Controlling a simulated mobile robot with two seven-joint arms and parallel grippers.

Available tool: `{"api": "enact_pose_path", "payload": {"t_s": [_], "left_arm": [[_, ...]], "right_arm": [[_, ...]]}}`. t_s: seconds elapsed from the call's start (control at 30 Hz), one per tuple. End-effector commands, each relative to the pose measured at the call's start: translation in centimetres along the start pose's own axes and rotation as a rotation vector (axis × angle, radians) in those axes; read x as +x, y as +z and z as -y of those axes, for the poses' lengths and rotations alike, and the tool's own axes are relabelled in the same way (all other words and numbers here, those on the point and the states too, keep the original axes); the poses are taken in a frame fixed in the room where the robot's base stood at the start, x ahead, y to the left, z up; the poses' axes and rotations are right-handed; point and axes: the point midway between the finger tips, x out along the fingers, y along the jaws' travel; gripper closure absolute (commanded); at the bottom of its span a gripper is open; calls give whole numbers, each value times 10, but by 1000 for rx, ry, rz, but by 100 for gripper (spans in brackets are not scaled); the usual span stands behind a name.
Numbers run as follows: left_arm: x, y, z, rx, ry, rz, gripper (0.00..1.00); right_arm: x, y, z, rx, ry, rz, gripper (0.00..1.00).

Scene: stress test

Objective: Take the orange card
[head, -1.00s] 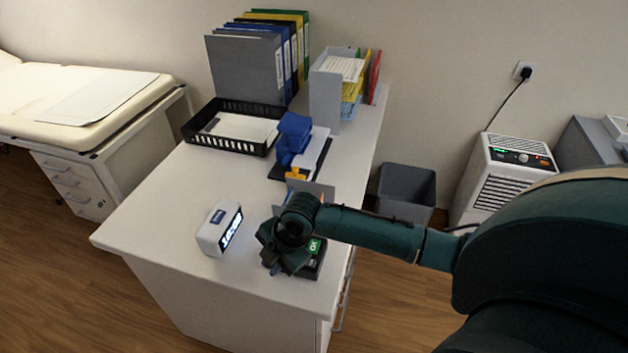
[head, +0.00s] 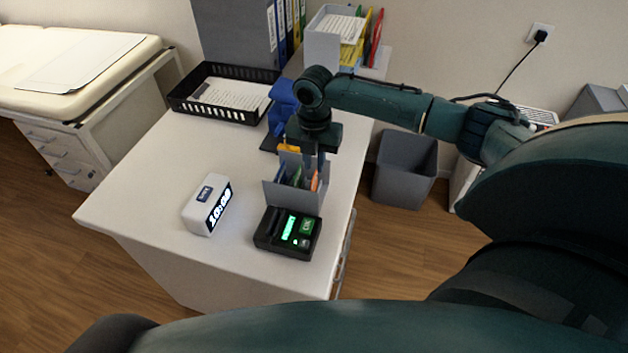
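The orange card (head: 315,182) shows as a small upright strip in a grey card holder (head: 290,196) near the right edge of the white desk. Other cards, one of them green, stand in the same holder to its left. My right gripper (head: 314,176) points down over the holder's right part, its fingertips close to the orange card. Its fingers look a little apart; whether they touch the card is too small to tell. My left gripper is out of view.
A black card terminal (head: 287,232) with green lights stands just in front of the holder. A white clock (head: 207,205) is to the left. A blue device (head: 281,105) and a black tray (head: 222,93) stand behind. A grey bin (head: 404,167) is on the floor at right.

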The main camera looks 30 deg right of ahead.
Motion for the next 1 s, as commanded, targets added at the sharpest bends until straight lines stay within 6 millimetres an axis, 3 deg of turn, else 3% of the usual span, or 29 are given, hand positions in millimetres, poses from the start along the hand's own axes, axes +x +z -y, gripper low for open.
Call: {"api": "enact_pose_path", "payload": {"t_s": [0.03,0.3,0.73,1.0], "left_arm": [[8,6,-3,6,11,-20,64],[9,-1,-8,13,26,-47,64],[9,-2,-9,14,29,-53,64],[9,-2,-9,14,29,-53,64]], "right_arm": [[17,0,0,0,0,1,84],[36,0,0,1,0,0,84],[41,0,0,1,0,0,84],[41,0,0,1,0,0,95]]}}
